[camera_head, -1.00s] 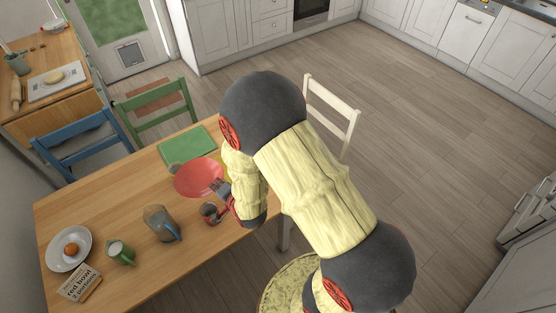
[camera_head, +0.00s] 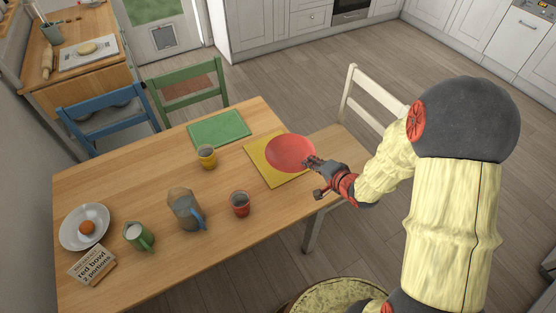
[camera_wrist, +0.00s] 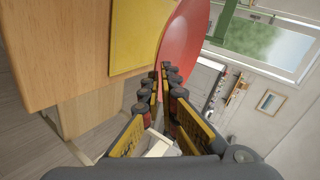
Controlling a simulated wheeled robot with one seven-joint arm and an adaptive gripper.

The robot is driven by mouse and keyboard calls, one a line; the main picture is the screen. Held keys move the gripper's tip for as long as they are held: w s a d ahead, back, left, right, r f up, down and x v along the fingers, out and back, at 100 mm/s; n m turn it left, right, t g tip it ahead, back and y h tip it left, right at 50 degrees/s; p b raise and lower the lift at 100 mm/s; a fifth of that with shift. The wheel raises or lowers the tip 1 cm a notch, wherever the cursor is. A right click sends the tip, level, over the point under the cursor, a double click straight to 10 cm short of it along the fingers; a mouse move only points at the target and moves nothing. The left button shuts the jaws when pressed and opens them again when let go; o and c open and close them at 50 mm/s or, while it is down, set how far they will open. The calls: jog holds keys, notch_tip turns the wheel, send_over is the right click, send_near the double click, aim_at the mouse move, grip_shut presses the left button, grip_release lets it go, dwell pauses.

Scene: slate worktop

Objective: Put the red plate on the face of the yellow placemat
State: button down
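The red plate (camera_head: 288,150) is over the yellow placemat (camera_head: 273,176) near the table's right end and hides much of it. Whether the plate touches the mat or hangs just above it, I cannot tell. My gripper (camera_head: 312,163) has its fingers closed on the plate's near right rim. In the wrist view, the fingertips (camera_wrist: 165,72) meet at the edge of the red plate (camera_wrist: 182,45), with the yellow placemat (camera_wrist: 138,38) beside it.
A green placemat (camera_head: 219,129) lies empty at the back. A yellow cup (camera_head: 207,157), a red cup (camera_head: 240,204), a pitcher (camera_head: 184,210), a green mug (camera_head: 139,237), a white plate (camera_head: 70,228) and a sign (camera_head: 93,265) stand to the left. A white chair (camera_head: 374,105) stands behind.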

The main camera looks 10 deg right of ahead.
aim_at(303, 155)
jog(key=shift+n+y, duration=0.6)
jog(key=b+x, duration=0.1)
jog(key=x, duration=0.1)
jog(key=d+b+x, duration=0.1)
jog(key=b+x, duration=0.1)
jog(key=x, duration=0.1)
jog(key=d+b+x, duration=0.1)
jog(key=b+x, duration=0.1)
jog(key=x, duration=0.1)
jog(key=shift+w+f, duration=0.15)
jog(key=shift+w, duration=0.2)
jog(key=w+f+b, duration=0.1)
jog(key=w+f, duration=0.1)
jog(key=w+a+f+b, duration=0.1)
jog(key=w+f, duration=0.1)
jog(key=shift+a+f, duration=0.2)
jog(key=shift+f, duration=0.1)
jog(key=f+b, duration=0.3)
jog(key=f, duration=0.1)
jog(key=shift+w+a, duration=0.1)
jog(key=shift+w, duration=0.25)
jog(key=c, duration=2.3)
grip_release()
